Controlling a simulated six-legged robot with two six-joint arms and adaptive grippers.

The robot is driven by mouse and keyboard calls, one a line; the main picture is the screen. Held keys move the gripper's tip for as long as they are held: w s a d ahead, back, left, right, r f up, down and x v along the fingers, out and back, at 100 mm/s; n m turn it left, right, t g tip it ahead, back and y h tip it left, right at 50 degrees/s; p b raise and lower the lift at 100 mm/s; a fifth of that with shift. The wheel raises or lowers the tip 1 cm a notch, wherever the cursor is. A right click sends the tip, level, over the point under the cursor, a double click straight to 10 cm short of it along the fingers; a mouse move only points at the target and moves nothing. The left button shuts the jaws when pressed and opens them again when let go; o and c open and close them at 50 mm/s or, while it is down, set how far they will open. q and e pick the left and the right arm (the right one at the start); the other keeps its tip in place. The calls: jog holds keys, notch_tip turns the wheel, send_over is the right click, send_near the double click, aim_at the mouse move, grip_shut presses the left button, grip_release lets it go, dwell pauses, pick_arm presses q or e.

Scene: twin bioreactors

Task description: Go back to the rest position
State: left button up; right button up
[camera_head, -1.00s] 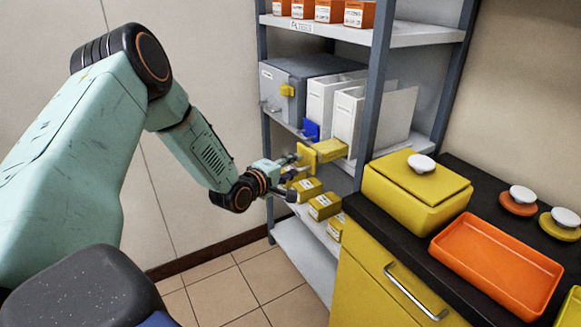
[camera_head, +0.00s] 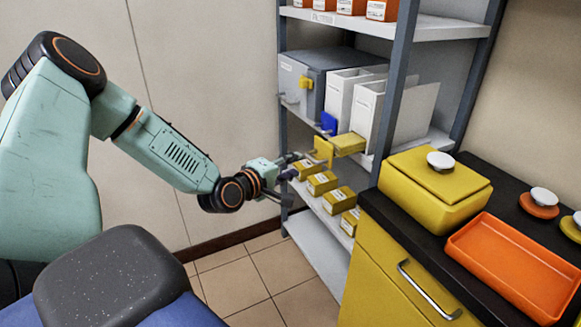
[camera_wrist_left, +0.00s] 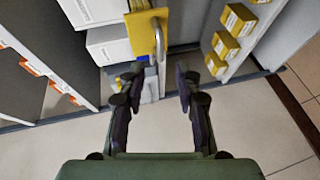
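My left gripper (camera_head: 287,178) is open and empty, in front of the shelf rack. The left wrist view also shows its two fingers (camera_wrist_left: 157,88) spread apart with nothing between them. A yellow plate (camera_head: 322,151) with a yellow box behind it (camera_head: 349,143) is just beyond the fingers. In the left wrist view the plate (camera_wrist_left: 144,32) carries a metal handle and is clear of the fingertips. My right gripper is in neither view.
The shelf rack (camera_head: 394,85) holds a grey cabinet (camera_head: 320,80), white binders and several yellow boxes (camera_head: 321,183). Right of it, a black counter (camera_head: 396,222) bears a yellow lidded container (camera_head: 433,193) and an orange tray (camera_head: 508,262). Floor left of the rack is clear.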

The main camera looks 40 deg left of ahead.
pick_arm(q)
jog(key=shift+s+d+r, duration=0.1)
jog(key=shift+s, duration=0.1)
dwell(0.6)
jog(key=s+d+f+m+g+h, duration=0.2)
jog(key=s+d+f+m+g, duration=0.7)
jog(key=s+d+f, duration=0.4)
jog(key=s+d+f+m+g, duration=0.2)
jog(key=s+f, duration=0.1)
jog(key=s, duration=0.4)
jog(key=s+d+f+m+g+y, duration=0.1)
jog(key=s+d+f+m+g, duration=0.1)
jog(key=s, duration=0.6)
jog(key=s+d+f+m+g+b, duration=0.1)
jog(key=s+d+f+m+g, duration=0.1)
jog(key=s+f, duration=0.3)
jog(key=s+d+m, duration=0.1)
jog(key=s, duration=0.2)
jog(key=shift+f+m+g+y, duration=0.25)
jog(key=shift+m+g+y, duration=0.05)
jog(key=shift+m+y, duration=0.1)
